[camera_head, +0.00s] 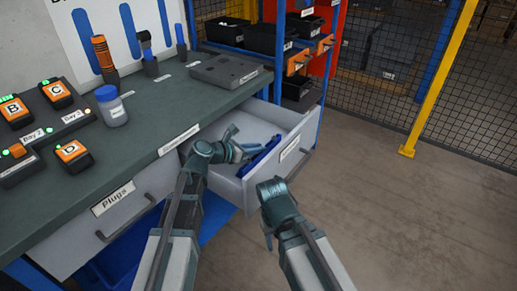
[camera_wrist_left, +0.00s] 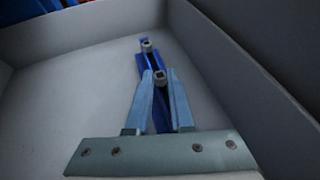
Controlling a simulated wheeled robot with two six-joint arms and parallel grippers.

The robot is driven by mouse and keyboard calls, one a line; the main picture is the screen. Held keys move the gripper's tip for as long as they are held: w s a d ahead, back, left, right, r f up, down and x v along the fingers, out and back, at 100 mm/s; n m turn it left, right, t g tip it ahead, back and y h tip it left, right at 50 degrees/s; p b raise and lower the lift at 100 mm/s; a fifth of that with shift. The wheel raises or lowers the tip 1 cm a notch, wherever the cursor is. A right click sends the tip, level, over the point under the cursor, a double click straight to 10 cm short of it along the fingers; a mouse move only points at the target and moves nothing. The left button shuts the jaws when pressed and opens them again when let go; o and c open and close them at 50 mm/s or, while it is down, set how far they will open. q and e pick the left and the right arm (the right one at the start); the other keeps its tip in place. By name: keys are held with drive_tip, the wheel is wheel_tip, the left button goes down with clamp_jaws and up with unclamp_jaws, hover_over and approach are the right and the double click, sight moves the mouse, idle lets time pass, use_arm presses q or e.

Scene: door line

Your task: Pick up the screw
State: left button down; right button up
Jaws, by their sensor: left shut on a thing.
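A grey screw head with a dark socket (camera_wrist_left: 160,78) shows between my left gripper's fingertips in the left wrist view. My left gripper (camera_wrist_left: 160,86) is shut on this screw, low inside the open drawer. The screw's lower part is hidden. A blue strip (camera_wrist_left: 184,68) lies along the drawer floor, with a second grey screw (camera_wrist_left: 147,46) at its far end. In the head view my left gripper (camera_head: 256,149) reaches the blue strip (camera_head: 262,156); the screws are too small to make out there. My right gripper (camera_head: 268,238) hangs outside the drawer front, its fingers unclear.
The open drawer (camera_head: 296,149) has raised walls around my left gripper. The workbench (camera_head: 150,112) above it carries a grey block (camera_head: 225,70), a blue-capped jar (camera_head: 111,106) and orange-black modules. A closed drawer (camera_head: 120,205) is at left. The floor at right is clear.

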use_arm(q)
wheel_tip(320, 180, up, 10)
drive_tip(key=p, duration=0.9)
drive_tip(key=shift+p, duration=0.35)
drive_tip(key=c, duration=1.3)
unclamp_jaws()
drive_tip(key=shift+c, duration=0.2)
clamp_jaws()
